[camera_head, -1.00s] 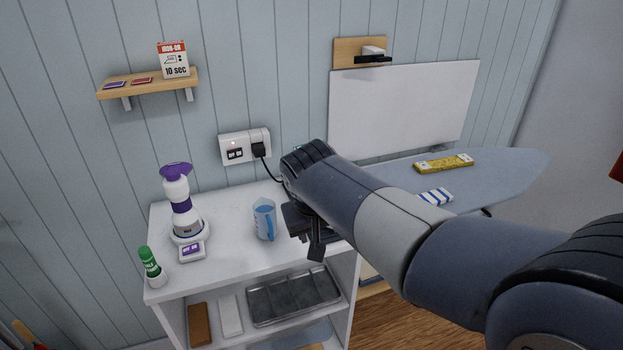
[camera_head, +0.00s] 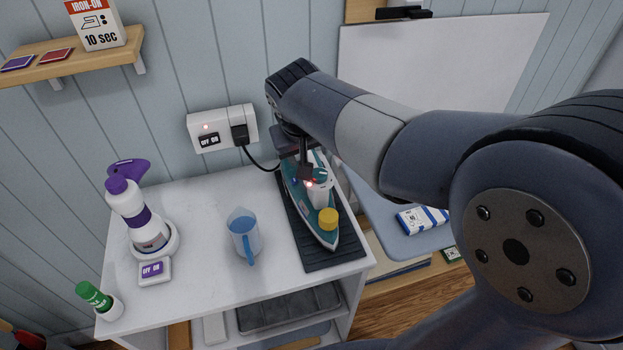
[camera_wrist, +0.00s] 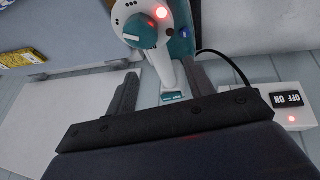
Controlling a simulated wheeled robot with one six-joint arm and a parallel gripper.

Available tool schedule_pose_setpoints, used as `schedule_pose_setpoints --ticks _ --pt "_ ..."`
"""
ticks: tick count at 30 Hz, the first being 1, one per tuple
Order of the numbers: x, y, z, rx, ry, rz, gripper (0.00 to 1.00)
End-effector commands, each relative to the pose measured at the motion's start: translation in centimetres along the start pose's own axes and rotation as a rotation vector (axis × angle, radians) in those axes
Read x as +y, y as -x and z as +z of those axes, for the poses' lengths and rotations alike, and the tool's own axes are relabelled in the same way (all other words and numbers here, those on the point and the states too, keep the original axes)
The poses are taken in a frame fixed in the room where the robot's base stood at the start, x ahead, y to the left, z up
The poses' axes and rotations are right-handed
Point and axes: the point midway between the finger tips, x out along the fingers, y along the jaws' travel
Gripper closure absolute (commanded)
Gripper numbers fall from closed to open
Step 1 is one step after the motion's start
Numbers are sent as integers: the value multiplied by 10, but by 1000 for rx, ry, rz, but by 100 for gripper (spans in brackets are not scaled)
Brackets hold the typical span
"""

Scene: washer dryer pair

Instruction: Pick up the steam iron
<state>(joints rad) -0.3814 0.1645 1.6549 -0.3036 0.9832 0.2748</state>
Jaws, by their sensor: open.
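The steam iron (camera_head: 322,232), teal and white with a yellow knob and a small red light, rests on a dark ribbed mat (camera_head: 318,257) at the right end of the white cabinet top. My gripper (camera_head: 302,168) is over the iron's rear part, partly hiding it. In the wrist view my open gripper (camera_wrist: 160,88) has one finger on each side of the iron's white handle (camera_wrist: 164,62). The handle appears between the fingers, with no visible contact. I cannot tell how deep it sits between them.
On the cabinet top (camera_head: 195,210) stand a blue measuring jug (camera_head: 243,235), a white-purple steamer (camera_head: 138,215) and a green-capped bottle (camera_head: 95,298). A black cord runs from the wall socket (camera_head: 222,128) toward the iron. An ironing board (camera_head: 385,215) lies to the right.

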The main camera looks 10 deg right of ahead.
Motion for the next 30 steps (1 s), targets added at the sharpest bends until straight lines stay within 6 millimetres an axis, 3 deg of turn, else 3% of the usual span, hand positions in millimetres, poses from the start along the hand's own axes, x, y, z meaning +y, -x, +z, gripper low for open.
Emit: schedule_pose_setpoints --ticks 6,14,21,30 --pt "0 -34 0 -3 0 1 50" --pt "1 -51 -5 -3 -1 1 50" --pt "0 -82 -12 -3 0 0 50" --pt "0 -93 -12 0 0 0 50"
